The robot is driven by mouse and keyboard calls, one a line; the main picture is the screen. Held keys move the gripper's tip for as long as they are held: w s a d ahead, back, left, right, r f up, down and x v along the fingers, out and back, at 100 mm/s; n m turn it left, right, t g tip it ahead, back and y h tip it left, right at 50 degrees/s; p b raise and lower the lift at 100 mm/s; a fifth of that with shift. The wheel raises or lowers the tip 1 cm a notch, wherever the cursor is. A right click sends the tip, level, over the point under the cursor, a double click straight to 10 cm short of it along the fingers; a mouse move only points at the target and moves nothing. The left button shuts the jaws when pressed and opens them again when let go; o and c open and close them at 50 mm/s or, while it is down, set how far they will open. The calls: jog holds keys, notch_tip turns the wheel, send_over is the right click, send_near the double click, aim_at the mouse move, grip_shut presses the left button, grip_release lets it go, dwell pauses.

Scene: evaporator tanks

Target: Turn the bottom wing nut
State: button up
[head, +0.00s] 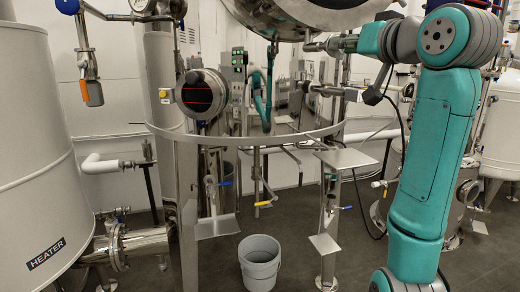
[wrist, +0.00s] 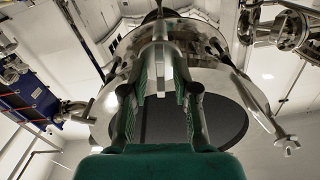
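My gripper (wrist: 164,82) points up at a round steel vessel (wrist: 198,52) in the wrist view. Its two fingers stand apart, and a narrow upright metal piece (wrist: 160,60) lies between their tips. This may be the bottom wing nut, but I cannot tell its shape or whether the fingers touch it. A small metal end piece like a wing nut (wrist: 287,145) shows at the right, clear of the fingers. In the head view my gripper (head: 312,47) lies just below the vessel's lower right rim (head: 345,17); the nut cannot be made out there.
In the head view, a steel ring frame (head: 165,133) runs below the vessel. A grey bucket (head: 260,262) stands on the floor. The heater tank (head: 35,130) is at the left. Valves and pipes stand around, including a blue-handled one (head: 226,184).

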grip_shut()
jog(key=shift+n, duration=1.2)
jog(key=shift+n, duration=1.1)
